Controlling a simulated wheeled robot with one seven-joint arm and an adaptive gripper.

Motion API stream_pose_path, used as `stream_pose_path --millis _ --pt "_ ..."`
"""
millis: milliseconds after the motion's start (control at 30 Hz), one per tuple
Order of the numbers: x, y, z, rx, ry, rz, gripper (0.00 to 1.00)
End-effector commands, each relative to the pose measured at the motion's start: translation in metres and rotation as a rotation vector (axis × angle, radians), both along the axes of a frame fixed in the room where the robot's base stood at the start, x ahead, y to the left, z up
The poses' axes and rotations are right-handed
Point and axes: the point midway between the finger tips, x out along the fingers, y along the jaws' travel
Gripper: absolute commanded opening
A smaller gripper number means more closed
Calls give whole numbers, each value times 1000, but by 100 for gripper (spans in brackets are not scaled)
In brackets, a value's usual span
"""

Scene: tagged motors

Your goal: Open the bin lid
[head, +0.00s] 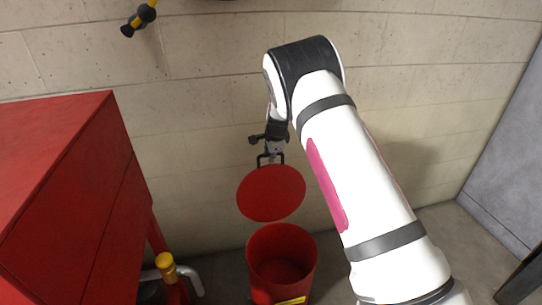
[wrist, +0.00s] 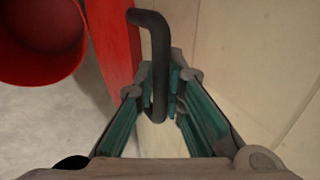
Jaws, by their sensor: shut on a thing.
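The round red bin lid (head: 271,193) is raised above the red bin (head: 265,242) in the head view, apart from its rim, so the inside of the bin shows. A dark handle (wrist: 160,60) stands on the lid. My gripper (head: 270,158) is shut on this handle at the lid's upper edge. In the wrist view my gripper (wrist: 160,90) has its teal-lined fingers on both sides of the handle. The lid (wrist: 120,40) shows there as a red strip seen nearly edge-on, and the open bin (wrist: 42,38) is at the upper left.
A large red cabinet (head: 70,200) stands at the left. A yellow-capped post (head: 166,266) and a grey pipe (head: 193,276) are low beside it. A concrete block wall (head: 200,60) is close behind my gripper. Bare floor (head: 450,240) lies at the right.

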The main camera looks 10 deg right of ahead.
Motion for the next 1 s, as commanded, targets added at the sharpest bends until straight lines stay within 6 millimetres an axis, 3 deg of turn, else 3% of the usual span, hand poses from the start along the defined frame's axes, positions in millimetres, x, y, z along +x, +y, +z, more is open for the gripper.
stream_pose_path --millis 467,500,600,1000 --pt "1 -1 0 -3 -3 1 0" --pt "1 -1 0 -3 -3 1 12" --pt "1 -1 0 -3 -3 1 31" --pt "-2 0 5 0 -1 0 31"
